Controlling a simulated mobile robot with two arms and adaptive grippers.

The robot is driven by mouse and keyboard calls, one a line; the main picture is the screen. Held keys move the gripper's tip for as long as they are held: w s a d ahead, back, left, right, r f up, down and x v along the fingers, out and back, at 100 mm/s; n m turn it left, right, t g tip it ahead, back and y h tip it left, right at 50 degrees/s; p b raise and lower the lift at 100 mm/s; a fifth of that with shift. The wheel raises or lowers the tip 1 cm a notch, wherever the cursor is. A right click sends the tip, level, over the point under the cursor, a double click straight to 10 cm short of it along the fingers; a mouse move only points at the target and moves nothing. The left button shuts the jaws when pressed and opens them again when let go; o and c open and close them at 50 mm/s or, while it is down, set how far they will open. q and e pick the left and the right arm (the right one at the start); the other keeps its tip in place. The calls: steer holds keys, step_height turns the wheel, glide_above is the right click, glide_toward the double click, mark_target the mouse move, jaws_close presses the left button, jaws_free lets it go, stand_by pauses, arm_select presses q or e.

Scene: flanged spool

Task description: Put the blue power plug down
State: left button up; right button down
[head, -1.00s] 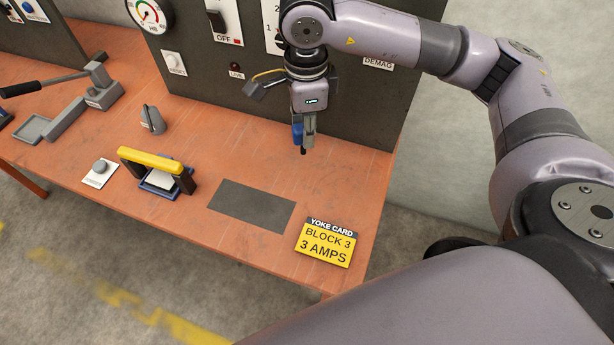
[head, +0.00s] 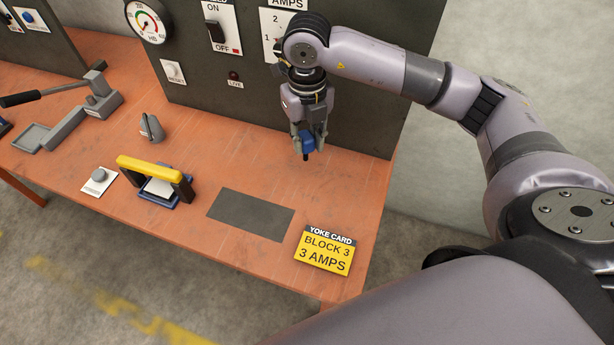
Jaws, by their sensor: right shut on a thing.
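The blue power plug (head: 308,142) is between the fingers of my right gripper (head: 307,144). The gripper is shut on it and points down, in front of the dark panel near the table's right end. A dark tip shows below the plug. The plug appears to be just above the orange tabletop, but I cannot tell whether its tip touches. My left gripper is not in view.
A dark grey rectangle (head: 251,214) lies on the orange table (head: 215,160). The yellow yoke card (head: 325,251) is at the front right. A yellow-handled yoke (head: 155,175) stands left. The panel (head: 375,110) rises behind. Bare table surrounds the rectangle.

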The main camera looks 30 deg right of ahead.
steer(key=p, duration=0.1)
glide_toward(307, 188)
step_height(307, 188, down, 5)
steer(key=shift+f, duration=0.2)
steer(key=shift+f+b, duration=0.45)
steer(key=shift+f, duration=0.15)
steer(key=c, duration=1.3)
jaws_free()
steer(key=shift+r, duration=0.15)
